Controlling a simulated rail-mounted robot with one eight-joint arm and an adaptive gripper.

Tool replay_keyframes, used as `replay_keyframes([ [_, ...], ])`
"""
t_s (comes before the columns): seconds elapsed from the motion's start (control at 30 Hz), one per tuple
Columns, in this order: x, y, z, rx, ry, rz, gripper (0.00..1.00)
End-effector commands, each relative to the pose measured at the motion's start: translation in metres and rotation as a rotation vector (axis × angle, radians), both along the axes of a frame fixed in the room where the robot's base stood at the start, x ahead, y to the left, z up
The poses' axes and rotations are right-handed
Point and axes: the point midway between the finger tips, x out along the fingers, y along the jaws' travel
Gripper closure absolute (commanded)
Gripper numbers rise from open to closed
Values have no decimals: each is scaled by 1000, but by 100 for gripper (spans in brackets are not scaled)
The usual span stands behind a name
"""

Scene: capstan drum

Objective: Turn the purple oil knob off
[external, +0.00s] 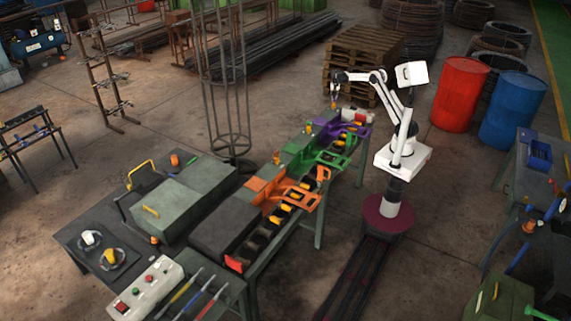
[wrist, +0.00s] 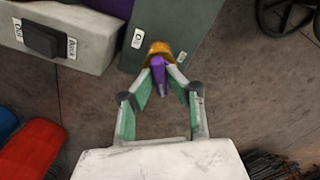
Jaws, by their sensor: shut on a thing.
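The purple oil knob (wrist: 158,75) stands on an orange-yellow base (wrist: 160,49) at the edge of a dark green-grey box (wrist: 180,25) in the wrist view. My gripper (wrist: 160,69) has its two fingertips closed on either side of the knob. In the external view my gripper (external: 335,92) is at the far end of the bench, above the purple station (external: 328,130). The knob is too small there to read its angle.
In the wrist view, a pale box (wrist: 85,35) with a black switch (wrist: 45,41) lies left. In the external view, green (external: 296,152) and orange (external: 265,185) stations line the bench. Pallets (external: 362,55) stand behind my arm; red (external: 460,93) and blue (external: 512,110) drums stand right.

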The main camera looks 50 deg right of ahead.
Motion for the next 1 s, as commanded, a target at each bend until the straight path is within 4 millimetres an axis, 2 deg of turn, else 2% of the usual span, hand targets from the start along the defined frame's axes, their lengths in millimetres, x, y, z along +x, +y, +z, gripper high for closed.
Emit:
replay_keyframes([
  [0.6, 0, 0, -1, 0, 0, 584, 100],
  [1.0, 0, 0, 0, 0, 0, 890, 100],
])
